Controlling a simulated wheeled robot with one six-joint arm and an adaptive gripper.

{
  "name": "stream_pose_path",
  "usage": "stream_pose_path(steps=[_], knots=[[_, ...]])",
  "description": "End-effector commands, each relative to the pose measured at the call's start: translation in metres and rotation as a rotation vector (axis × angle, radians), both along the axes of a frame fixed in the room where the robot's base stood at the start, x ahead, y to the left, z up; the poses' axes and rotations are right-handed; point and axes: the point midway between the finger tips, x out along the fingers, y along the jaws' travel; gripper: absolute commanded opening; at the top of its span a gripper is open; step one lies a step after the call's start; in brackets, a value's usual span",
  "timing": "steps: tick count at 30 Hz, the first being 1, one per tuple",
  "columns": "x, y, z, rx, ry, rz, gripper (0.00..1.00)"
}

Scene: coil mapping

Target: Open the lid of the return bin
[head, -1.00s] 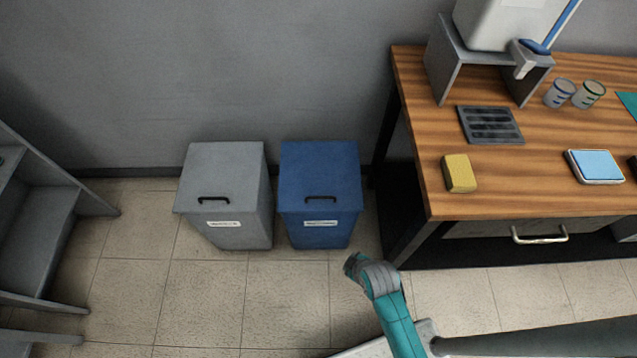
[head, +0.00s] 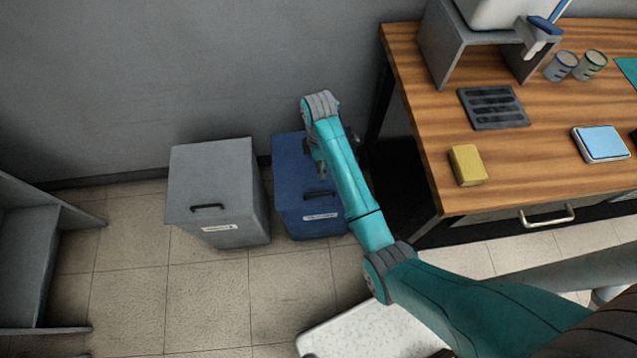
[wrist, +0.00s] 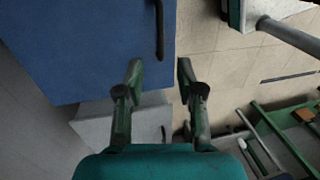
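Two closed bins stand on the floor against the wall, a grey one (head: 212,180) and a blue one (head: 291,180). Each has a black handle near the front edge of its lid and a white label too small to read, so I cannot tell which is the return bin. My gripper (wrist: 160,78) is open and empty, above the blue bin. In the wrist view the blue lid (wrist: 95,45) fills the upper left, and its black handle (wrist: 159,28) lies beyond the gap between my fingers, apart from them. In the head view my arm covers part of the blue bin.
A wooden workbench (head: 420,105) stands to the right, with a yellow block (head: 467,165), a blue-topped pad (head: 601,143) and two cups on it. A grey shelf unit (head: 35,260) is at the left.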

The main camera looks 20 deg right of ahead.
Motion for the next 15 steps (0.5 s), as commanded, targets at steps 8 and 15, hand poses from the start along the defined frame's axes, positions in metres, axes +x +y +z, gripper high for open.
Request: stream_pose_path(steps=[8, 15], knots=[[-0.008, 0.002, -0.033, 0.000, 0.006, 0.000, 0.37], [-0.015, 0.005, -0.074, 0.001, 0.005, 0.000, 0.37]])
